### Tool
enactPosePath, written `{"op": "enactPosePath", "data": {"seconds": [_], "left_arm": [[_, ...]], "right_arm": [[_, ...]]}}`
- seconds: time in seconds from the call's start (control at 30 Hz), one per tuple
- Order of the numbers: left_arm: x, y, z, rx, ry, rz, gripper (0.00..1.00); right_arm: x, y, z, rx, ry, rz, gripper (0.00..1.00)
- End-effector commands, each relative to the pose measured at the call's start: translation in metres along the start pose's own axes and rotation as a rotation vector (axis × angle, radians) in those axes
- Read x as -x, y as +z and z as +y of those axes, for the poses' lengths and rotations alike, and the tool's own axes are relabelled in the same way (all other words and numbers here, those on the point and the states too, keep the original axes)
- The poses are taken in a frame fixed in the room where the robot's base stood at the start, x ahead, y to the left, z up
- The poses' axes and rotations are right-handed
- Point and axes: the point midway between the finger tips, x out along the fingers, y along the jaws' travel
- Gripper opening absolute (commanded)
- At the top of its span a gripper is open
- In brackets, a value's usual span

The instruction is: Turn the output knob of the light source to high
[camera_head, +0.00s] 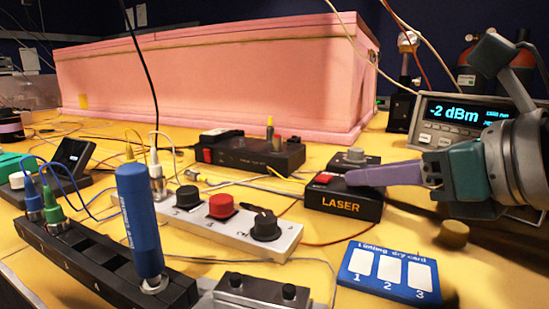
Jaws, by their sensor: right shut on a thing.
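The light source is a black box marked LASER (340,205) with a red button (323,178) on its top left. My right gripper (350,178) comes in from the right, its long purple-grey fingers low over the top of this box, beside the red button. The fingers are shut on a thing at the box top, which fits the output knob. They hide that knob, so its setting cannot be read. A grey knob (355,154) shows just behind the fingers on a dark unit. My left gripper is not in view.
A blue card (388,273) lies in front. A grey strip with several knobs (265,226) and a black rack with a blue upright tool (140,225) stand left. A pink foam enclosure (210,75) fills the back.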

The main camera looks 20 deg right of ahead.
Motion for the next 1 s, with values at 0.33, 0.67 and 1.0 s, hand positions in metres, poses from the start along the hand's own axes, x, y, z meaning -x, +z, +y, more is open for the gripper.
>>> {"op": "enactPosePath", "data": {"seconds": [0.33, 0.67, 1.0], "left_arm": [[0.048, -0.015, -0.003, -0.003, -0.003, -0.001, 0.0], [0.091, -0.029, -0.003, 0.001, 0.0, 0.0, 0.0], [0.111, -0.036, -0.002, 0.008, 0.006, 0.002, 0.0]], "right_arm": [[0.002, 0.007, 0.008, -0.121, -0.269, 0.004, 0.0], [0.0, 0.007, 0.011, -0.218, -0.522, 0.003, 0.0], [-0.003, 0.004, 0.012, -0.279, -0.672, 0.0, 0.0]]}}
